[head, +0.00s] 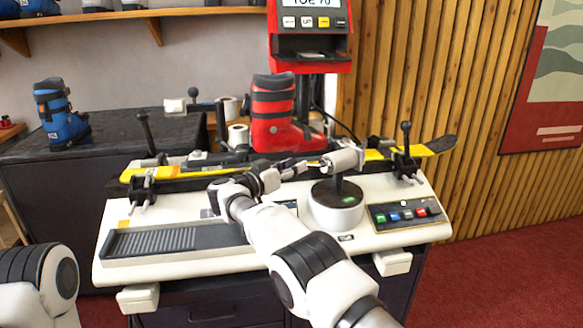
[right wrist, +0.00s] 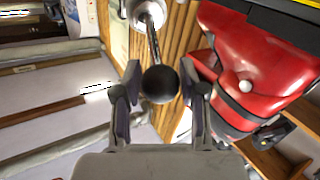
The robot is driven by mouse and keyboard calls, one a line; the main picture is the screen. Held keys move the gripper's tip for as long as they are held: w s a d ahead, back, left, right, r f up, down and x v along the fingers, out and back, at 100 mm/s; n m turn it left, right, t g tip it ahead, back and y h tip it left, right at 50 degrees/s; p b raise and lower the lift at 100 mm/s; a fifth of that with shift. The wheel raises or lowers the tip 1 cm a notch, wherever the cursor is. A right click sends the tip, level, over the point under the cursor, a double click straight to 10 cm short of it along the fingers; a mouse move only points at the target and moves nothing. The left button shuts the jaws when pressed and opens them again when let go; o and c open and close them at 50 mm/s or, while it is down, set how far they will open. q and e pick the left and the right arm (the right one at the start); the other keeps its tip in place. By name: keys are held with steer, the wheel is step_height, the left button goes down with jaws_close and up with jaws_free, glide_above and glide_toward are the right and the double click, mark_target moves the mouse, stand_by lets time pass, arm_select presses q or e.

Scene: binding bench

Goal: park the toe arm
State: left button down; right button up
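The toe arm (head: 343,158) is a pale cylinder on a post above a round white base (head: 338,205), right of the middle of the bench. A thin metal rod runs left from it towards my right gripper (head: 290,170). In the right wrist view, the rod (right wrist: 153,42) ends in a black ball knob (right wrist: 160,84). The knob appears between the two fingers of my right gripper (right wrist: 160,92), which look open with small gaps on both sides. Contact is not clear. My left gripper is out of view; only part of my left arm shows at lower left.
A yellow and black ski (head: 220,171) lies across the bench between clamps. A red boot (head: 273,112) stands behind it, under a red display unit (head: 310,38). Coloured buttons (head: 405,214) sit at the right. A ridged black tray (head: 150,241) is at the left.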

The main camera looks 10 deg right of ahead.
steer(key=shift+o, duration=0.7)
steer(key=shift+d, duration=0.1)
step_height(320, 180, up, 10)
